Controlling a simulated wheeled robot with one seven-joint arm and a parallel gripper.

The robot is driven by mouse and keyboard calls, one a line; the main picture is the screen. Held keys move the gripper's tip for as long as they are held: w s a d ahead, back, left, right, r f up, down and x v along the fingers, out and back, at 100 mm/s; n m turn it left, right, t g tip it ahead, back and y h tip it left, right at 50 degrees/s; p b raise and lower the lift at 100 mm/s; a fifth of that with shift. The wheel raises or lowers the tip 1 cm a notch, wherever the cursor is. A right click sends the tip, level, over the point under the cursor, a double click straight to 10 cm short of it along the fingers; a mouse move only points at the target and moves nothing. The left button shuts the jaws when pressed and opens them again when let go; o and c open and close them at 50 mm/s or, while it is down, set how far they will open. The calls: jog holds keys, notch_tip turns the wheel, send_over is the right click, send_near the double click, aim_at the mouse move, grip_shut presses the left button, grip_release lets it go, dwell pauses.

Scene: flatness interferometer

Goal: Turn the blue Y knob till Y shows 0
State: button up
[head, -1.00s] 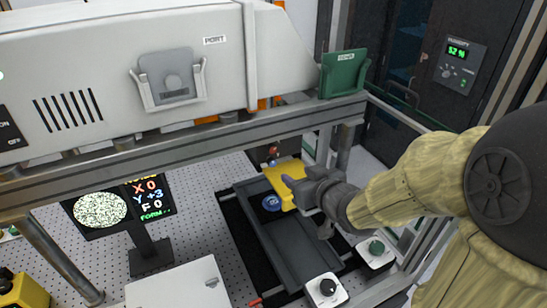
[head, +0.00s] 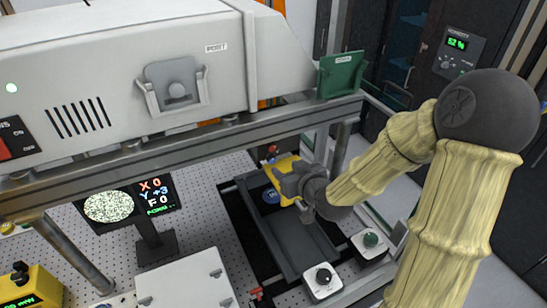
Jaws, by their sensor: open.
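The screen (head: 154,194) at the left reads X 0, Y +3, F 0, with a line of green text below. A blue round part (head: 271,196) with a pale mark shows low on the dark stage frame; it may be the blue Y knob, but it is too small to be sure. My gripper (head: 283,180) is open, grey and pointing left. In the picture it is just above and right of the blue part, in front of a yellow piece (head: 284,165). I cannot tell whether it touches anything, and its fingers are partly hidden.
A metal rail (head: 190,142) carrying the big grey housing (head: 120,75) runs above the stage. Two white boxes bear a black knob (head: 323,276) and a green knob (head: 371,239) at the front right. A post stands behind my gripper. A white box (head: 188,280) lies front left.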

aim_at(272, 160)
jog(key=b+x, duration=0.2)
jog(key=x, duration=0.8)
jog(key=shift+f, duration=0.15)
jog(key=shift+d, duration=0.1)
jog(key=shift+s, duration=0.15)
jog(key=c, duration=1)
